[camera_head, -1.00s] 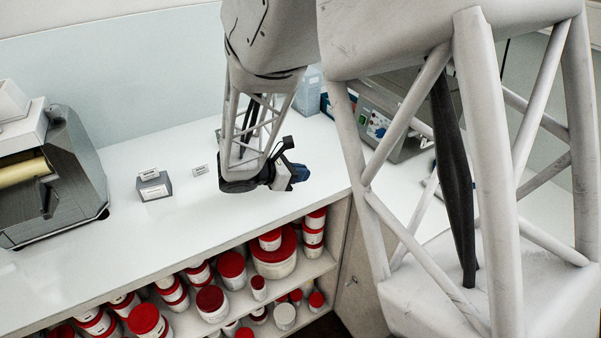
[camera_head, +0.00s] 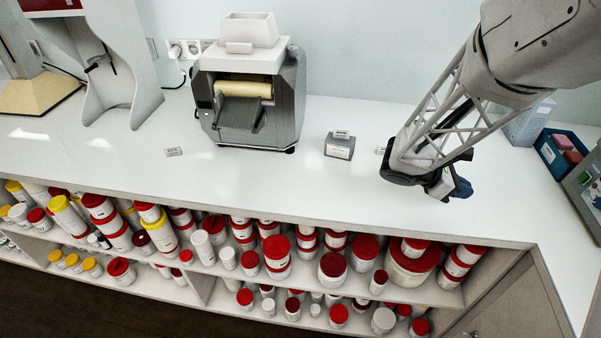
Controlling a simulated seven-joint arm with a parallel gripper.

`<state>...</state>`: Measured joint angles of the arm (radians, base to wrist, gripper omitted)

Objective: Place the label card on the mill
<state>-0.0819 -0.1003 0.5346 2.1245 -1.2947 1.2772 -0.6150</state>
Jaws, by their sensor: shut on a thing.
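The mill (camera_head: 284,95) stands at the back of the white counter, with a pale roller, a dark tray in front and a white hopper on top. A small plate (camera_head: 240,48) shows on the front of the hopper. One small label card (camera_head: 173,152) lies on the counter left of the mill. Another card (camera_head: 341,134) is on a grey block (camera_head: 339,150) right of the mill. A third card (camera_head: 380,150) is partly hidden by my arm. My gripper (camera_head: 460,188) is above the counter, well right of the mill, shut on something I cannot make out.
Shelves below the counter's front edge hold many jars with red or yellow lids (camera_head: 333,265). A blue bin (camera_head: 556,155) and a grey device (camera_head: 588,185) stand at the right. A grey-white stand (camera_head: 122,65) is at the left. The counter before the mill is clear.

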